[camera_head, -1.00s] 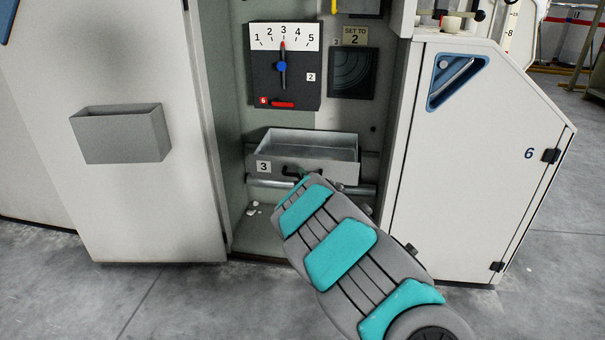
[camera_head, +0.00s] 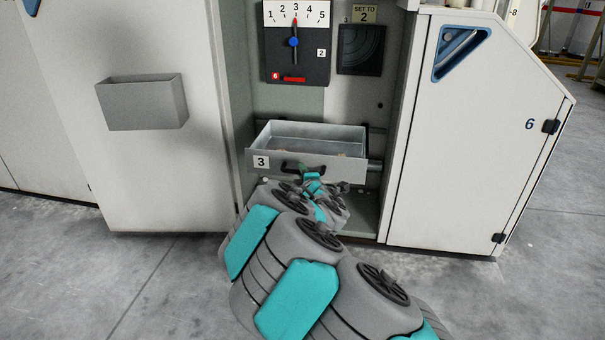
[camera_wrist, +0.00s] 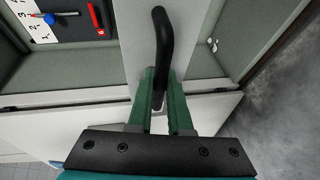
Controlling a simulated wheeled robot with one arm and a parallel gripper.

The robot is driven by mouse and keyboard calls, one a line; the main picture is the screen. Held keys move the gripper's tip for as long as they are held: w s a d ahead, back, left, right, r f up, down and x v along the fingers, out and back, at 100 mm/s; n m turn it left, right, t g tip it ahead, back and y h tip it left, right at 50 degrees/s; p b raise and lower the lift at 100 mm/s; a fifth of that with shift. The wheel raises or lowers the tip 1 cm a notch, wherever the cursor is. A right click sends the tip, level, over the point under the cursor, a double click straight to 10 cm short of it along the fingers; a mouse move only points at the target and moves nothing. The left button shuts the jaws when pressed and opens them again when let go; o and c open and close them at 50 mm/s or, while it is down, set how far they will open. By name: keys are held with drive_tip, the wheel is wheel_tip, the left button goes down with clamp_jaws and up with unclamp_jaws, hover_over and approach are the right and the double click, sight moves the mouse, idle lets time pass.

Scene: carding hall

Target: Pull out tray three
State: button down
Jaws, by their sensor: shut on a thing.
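Tray three is a grey metal drawer (camera_head: 345,165) with a white "3" label at the left of its front, low in the open cabinet bay. It stands partly out, its open top showing a few small light bits inside. Its black bar handle (camera_head: 289,166) is at the middle of the front; the handle also shows in the wrist view (camera_wrist: 163,38). My gripper (camera_head: 312,180) is at the handle, partly hidden by my arm. In the wrist view my gripper's green fingers (camera_wrist: 161,90) are shut around one end of the handle.
An open door with a grey bin (camera_head: 142,103) stands left, a white panel (camera_head: 460,160) marked 6 right. Grey floor (camera_head: 150,280) is clear at left.

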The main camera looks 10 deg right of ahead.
drive_tip(key=shift+s, duration=0.1)
drive_tip(key=c, duration=0.8)
unclamp_jaws()
drive_tip(key=shift+c, duration=0.2)
drive_tip(key=s+r, duration=0.1)
drive_tip(key=s, duration=0.6)
drive_tip(key=shift+s+d+r+p, duration=0.15)
drive_tip(key=shift+s+d+p, duration=0.1)
drive_tip(key=shift+s+p, duration=0.05)
